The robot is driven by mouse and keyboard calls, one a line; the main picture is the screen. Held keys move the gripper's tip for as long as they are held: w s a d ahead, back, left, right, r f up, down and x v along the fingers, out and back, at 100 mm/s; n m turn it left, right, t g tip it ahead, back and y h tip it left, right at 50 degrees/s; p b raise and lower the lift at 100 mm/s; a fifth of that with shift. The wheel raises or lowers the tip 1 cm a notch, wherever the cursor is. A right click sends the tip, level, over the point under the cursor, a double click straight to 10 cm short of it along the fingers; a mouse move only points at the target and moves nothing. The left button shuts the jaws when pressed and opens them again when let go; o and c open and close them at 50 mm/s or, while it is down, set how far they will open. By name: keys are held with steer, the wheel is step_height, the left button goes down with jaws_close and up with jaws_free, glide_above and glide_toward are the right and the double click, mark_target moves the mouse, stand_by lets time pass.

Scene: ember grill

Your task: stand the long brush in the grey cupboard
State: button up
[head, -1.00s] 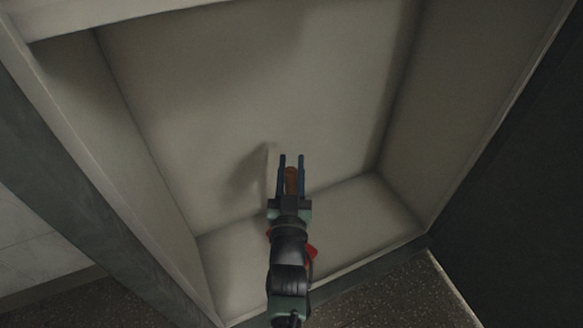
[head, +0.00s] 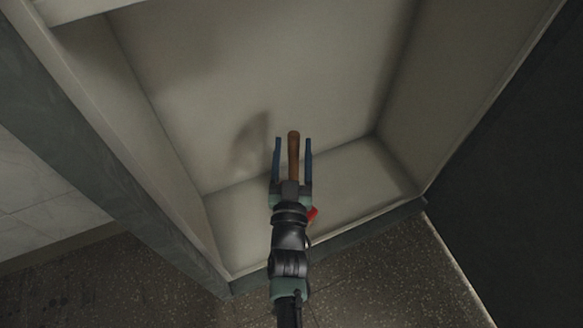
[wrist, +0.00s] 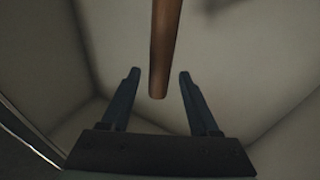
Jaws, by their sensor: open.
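The grey cupboard (head: 300,50) stands open, with pale inner walls and a flat floor; the inside also shows in the wrist view (wrist: 240,60). The long brush (head: 293,152) shows as a brown wooden handle inside the cupboard. In the wrist view the handle (wrist: 163,45) comes down from the top edge and its end shows between my fingers. My gripper (head: 293,142) reaches into the cupboard with its two blue fingers open, one on each side of the handle. In the wrist view my gripper (wrist: 158,74) shows gaps on both sides of it. The brush's other end is hidden.
A small red piece (head: 312,214) shows beside my wrist, partly hidden. A dark panel (head: 510,180) stands at the right. Cupboard side walls stand left and right of my arm. Speckled floor (head: 380,270) lies in front.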

steer(key=s+f+p, duration=0.1)
steer(key=s+p, duration=0.2)
steer(key=s, duration=0.4)
steer(key=shift+s+a, duration=0.2)
steer(key=shift+a, duration=0.05)
